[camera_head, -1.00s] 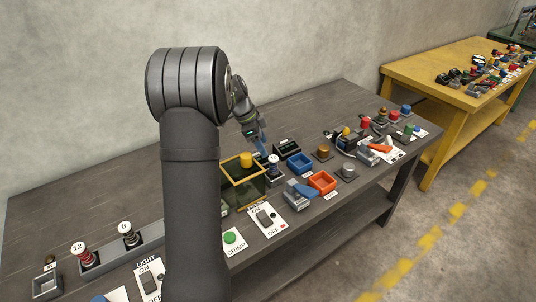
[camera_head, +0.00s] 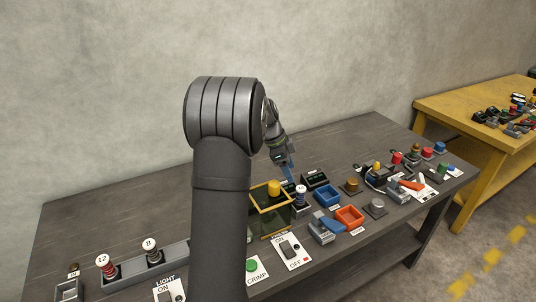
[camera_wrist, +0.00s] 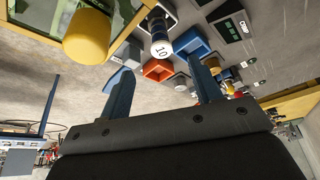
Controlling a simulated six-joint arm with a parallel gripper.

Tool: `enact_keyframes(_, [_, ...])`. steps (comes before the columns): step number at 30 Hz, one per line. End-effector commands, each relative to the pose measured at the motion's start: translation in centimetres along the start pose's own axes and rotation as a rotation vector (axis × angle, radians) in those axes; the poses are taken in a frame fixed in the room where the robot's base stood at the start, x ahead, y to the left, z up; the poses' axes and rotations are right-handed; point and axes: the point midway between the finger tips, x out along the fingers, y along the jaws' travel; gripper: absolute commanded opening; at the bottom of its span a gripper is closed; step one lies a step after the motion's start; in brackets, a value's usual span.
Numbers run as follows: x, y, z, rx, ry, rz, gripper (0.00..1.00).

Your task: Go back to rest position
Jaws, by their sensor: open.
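My gripper (camera_head: 291,173) hangs above the dark workbench (camera_head: 120,210), just behind a spool marked 10 (camera_head: 300,197). In the wrist view its two blue fingers stand wide apart with nothing between them (camera_wrist: 163,82). The spool marked 10 (camera_wrist: 160,42) shows there beyond the fingers, apart from them, with its white numbered end toward the camera. My upper arm hides part of the bench's middle.
A yellow-framed box with a yellow cylinder (camera_head: 273,188) stands close left of the gripper. Blue (camera_head: 327,196) and orange (camera_head: 349,217) bins, switches and several coloured parts fill the bench's front and right. The back of the bench is clear; a wall rises behind.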

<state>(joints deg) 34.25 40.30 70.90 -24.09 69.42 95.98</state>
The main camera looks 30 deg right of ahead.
Motion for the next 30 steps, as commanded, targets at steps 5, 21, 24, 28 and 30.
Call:
enact_keyframes(5, [1.8, 0.1, 0.0, -0.001, 0.000, 0.004, 0.58])
enact_keyframes(21, [11.5, 0.1, 0.0, 0.001, 0.000, 0.003, 0.58])
enact_keyframes(24, [12.5, 0.1, 0.2, -0.001, 0.000, 0.002, 0.58])
enact_keyframes(28, [12.1, 0.0, 0.1, 0.001, 0.001, -0.001, 0.58])
enact_keyframes(30, [12.0, 0.0, 0.0, 0.000, 0.000, -0.001, 0.58])
